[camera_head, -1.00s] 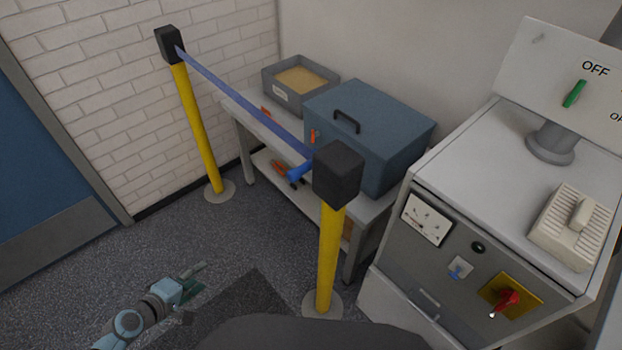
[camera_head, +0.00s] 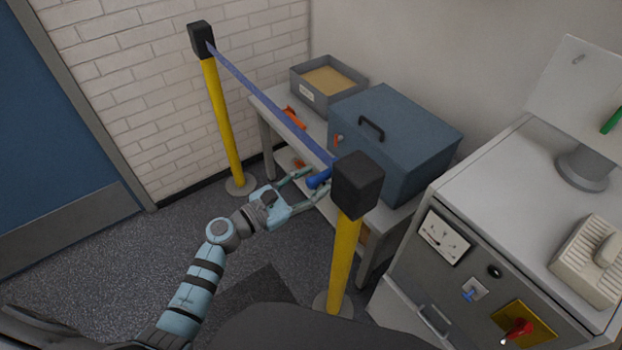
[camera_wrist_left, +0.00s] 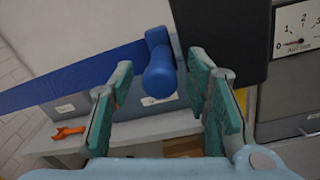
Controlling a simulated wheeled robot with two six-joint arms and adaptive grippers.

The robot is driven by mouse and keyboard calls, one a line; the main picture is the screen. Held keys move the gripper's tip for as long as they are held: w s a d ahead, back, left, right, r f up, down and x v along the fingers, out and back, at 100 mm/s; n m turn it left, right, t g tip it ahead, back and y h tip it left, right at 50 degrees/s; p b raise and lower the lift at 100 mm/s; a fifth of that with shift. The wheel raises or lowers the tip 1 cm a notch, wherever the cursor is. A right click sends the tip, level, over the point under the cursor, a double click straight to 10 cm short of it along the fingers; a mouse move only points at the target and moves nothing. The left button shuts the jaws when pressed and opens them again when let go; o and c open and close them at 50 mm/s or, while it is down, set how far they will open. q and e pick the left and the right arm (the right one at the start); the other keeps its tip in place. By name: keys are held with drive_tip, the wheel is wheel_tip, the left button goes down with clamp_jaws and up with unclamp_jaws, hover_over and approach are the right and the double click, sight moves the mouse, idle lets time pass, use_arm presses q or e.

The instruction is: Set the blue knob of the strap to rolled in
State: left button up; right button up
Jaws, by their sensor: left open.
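The blue knob (camera_head: 319,179) sits at the near end of the blue strap (camera_head: 268,104), beside the black head (camera_head: 357,185) of the near yellow post (camera_head: 343,262). The strap is stretched across to the black head (camera_head: 201,39) of the far yellow post (camera_head: 222,125). My left gripper (camera_head: 303,184) is open at the knob. In the left wrist view the knob (camera_wrist_left: 159,75) stands between and just beyond the open fingers (camera_wrist_left: 165,95), with a gap on both sides. I cannot tell whether they touch it. My right gripper is not in view.
Behind the strap, a bench carries a blue box (camera_head: 395,140) with a handle and a grey bin (camera_head: 328,84). An orange tool (camera_head: 294,118) lies on the bench. A grey cabinet (camera_head: 500,215) with a gauge and a red switch stands at right. Floor at left is clear.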

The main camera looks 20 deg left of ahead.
use_arm(q)
drive_tip(key=shift+w+d, duration=0.15)
drive_tip(key=shift+w, duration=0.1)
drive_tip(key=shift+c, duration=0.3)
clamp_jaws()
drive_tip(key=shift+w, duration=0.1)
